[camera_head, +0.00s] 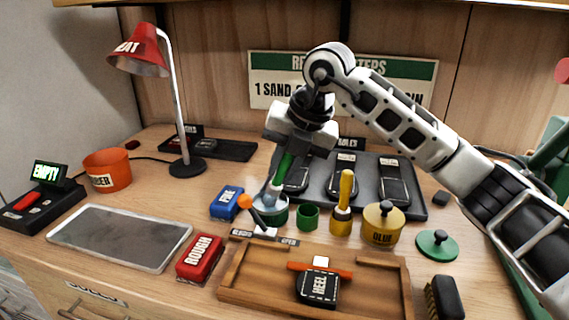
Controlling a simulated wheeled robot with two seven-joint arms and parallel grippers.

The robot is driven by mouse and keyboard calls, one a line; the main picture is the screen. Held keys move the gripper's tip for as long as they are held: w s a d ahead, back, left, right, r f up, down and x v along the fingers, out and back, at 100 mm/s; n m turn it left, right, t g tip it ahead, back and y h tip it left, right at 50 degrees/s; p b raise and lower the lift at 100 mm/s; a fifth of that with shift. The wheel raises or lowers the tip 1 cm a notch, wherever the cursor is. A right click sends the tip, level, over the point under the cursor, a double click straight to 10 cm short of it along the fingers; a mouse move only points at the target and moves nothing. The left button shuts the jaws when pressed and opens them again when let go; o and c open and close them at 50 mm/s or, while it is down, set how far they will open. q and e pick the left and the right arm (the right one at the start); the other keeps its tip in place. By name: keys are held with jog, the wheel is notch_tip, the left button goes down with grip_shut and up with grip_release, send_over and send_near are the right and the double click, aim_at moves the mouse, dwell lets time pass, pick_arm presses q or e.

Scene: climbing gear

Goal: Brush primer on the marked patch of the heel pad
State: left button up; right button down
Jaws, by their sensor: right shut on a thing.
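My right gripper (281,172) reaches in from the right, points down and is shut on a green-handled brush (286,161). The brush's lower end is at the open primer pot (270,216), a pale pot with a green band; the gripper hides part of it, so I cannot tell how deep the bristles are. The black heel pad (319,288), lettered HEEL with a dashed outline, lies in the wooden jig (258,285), in front and to the right of the gripper. An orange bar (341,271) crosses behind it. My left gripper is not in view.
A green cup (307,216), a yellow brush (345,189) in a yellow cup, a lidded glue pot (383,223) and a green lid (437,244) stand right of the primer pot. A red ROUGH block (200,258) and grey plate (120,236) lie left. Shoe soles lie behind.

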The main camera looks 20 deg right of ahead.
jog(key=shift+f, duration=0.1)
jog(key=shift+r+p, duration=2.75)
jog(key=shift+r, duration=0.85)
jog(key=shift+f, duration=0.1)
